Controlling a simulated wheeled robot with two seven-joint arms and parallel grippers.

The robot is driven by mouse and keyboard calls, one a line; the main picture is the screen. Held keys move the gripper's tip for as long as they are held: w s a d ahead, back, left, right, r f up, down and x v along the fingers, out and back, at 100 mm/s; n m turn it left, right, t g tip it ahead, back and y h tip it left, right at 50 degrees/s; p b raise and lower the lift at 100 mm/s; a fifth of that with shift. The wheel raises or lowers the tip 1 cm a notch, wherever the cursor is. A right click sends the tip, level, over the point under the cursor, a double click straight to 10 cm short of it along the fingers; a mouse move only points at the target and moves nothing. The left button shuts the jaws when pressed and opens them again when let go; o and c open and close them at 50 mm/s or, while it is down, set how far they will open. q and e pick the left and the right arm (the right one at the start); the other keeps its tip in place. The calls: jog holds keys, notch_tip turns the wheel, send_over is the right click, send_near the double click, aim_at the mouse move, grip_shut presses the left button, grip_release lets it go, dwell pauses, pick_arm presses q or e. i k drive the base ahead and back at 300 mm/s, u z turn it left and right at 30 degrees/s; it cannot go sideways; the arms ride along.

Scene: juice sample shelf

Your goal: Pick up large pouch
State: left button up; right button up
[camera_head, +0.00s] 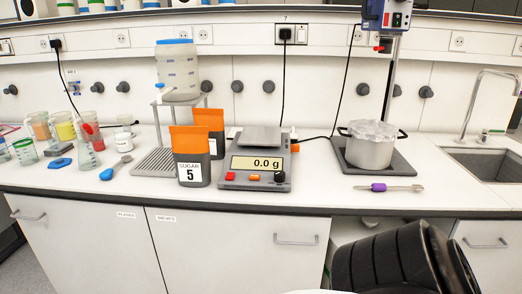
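Two black pouches with orange tops stand upright on the white counter, left of the scale. I cannot tell for certain which one is the larger. Neither of my grippers shows in the head view, and nothing is touching the pouches.
A scale (259,164) reading 0.0 g stands close right of the pouches. Cups and flasks crowd the left. A pot (369,148) and sink (489,159) are right. A black ridged body (390,265) fills the lower right.

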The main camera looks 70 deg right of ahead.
aim_at(213, 119)
jog(key=k, duration=0.45)
jog(key=z, duration=0.9)
